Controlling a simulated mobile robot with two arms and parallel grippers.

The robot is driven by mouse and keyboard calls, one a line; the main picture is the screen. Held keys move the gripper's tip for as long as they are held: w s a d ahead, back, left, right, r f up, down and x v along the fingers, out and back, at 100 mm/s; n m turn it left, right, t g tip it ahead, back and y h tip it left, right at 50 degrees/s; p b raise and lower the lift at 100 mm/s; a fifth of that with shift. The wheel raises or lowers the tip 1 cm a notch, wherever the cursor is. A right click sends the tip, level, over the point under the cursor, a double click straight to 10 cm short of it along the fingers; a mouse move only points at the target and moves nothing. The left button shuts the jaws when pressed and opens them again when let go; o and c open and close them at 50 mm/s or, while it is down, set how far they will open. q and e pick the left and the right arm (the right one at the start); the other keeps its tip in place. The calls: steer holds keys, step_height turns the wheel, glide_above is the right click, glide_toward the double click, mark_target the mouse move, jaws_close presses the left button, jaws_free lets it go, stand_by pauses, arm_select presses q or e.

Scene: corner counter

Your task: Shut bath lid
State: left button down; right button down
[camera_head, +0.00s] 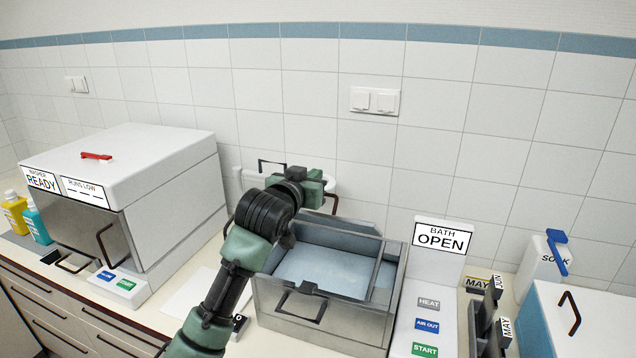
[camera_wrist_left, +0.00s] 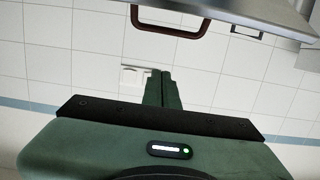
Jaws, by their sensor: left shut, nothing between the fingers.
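The bath (camera_head: 325,316) is a steel box in the middle of the counter with pale blue liquid inside and a front handle. Its sign reads BATH OPEN (camera_head: 441,238). At its back left, a dark brown handle loop (camera_head: 334,204) shows, probably the lid's; the lid is partly hidden behind my arm. My left gripper (camera_head: 322,182) is shut and empty, above the bath's back left, near that loop. In the left wrist view the gripper (camera_wrist_left: 161,76) points at the wall, with a brown handle (camera_wrist_left: 170,31) and a grey panel edge (camera_wrist_left: 236,9) apart from its fingertips. My right gripper is not in view.
A white washer (camera_head: 132,165) stands left. A button panel (camera_head: 425,312) stands just right of the bath. Farther right are dark label holders (camera_head: 484,310), a SOAK container (camera_head: 541,265) and a white-topped blue box (camera_head: 585,318). The tiled wall is close behind.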

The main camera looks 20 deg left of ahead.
arm_select(q)
steer(key=w, duration=0.1)
steer(key=w+p, duration=0.1)
steer(key=w, duration=0.1)
steer(key=w+p, duration=0.1)
steer(key=shift+w+d+f, duration=0.1)
steer(key=shift+w+f, duration=0.15)
steer(key=shift+w, duration=0.15)
steer(key=f, duration=0.1)
steer(key=s+f+p, duration=0.1)
steer(key=f, duration=0.1)
steer(key=shift+s+p, duration=0.3)
steer(key=shift+p, duration=0.05)
steer(key=shift+s+f, duration=0.3)
steer(key=shift+f, duration=0.05)
steer(key=shift+w+f, duration=0.1)
